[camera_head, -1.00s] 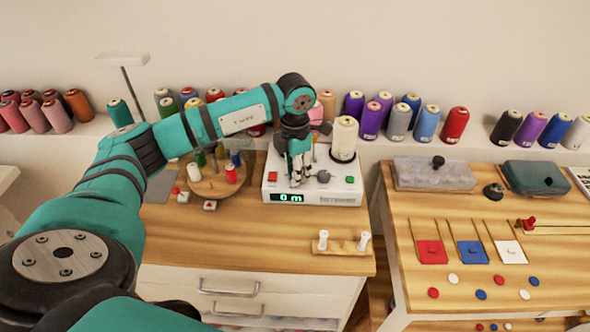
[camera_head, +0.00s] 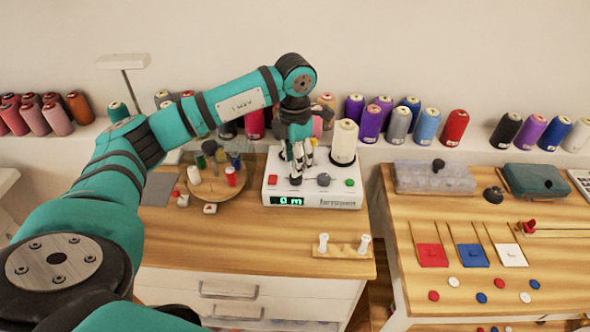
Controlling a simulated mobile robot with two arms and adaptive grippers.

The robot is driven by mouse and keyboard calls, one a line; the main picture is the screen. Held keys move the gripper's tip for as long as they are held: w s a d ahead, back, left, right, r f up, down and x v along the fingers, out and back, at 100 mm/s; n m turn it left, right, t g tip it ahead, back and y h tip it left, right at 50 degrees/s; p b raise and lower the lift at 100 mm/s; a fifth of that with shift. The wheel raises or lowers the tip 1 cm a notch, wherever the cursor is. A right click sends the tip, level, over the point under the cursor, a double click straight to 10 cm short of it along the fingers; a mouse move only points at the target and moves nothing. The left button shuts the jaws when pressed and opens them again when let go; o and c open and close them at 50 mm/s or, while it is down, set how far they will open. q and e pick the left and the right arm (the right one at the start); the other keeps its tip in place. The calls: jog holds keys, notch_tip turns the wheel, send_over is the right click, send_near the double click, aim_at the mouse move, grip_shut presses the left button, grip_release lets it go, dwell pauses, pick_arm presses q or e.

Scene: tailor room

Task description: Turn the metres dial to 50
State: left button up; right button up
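The white winding machine (camera_head: 335,200) stands at the back of the wooden desk. Its green display (camera_head: 287,201) reads "0 m". A red button (camera_head: 272,180), a round grey dial (camera_head: 323,179) and a green button (camera_head: 350,182) show on its top. My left gripper (camera_head: 298,172) points down over the machine, left of the grey dial. A small dark part (camera_head: 295,181) shows just under its fingertips. The fingers are small and partly overlap, so contact and opening are unclear. My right gripper is not in view.
A cream thread cone (camera_head: 343,142) stands at the back of the machine, close right of my gripper. A round wooden stand with spools (camera_head: 215,188) is to the left. A wooden block with two white pegs (camera_head: 342,250) lies in front. The desk's front left is clear.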

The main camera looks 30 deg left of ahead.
pick_arm(q)
notch_tip(320, 180, up, 8)
jog(key=shift+f, duration=0.25)
dwell(0.5)
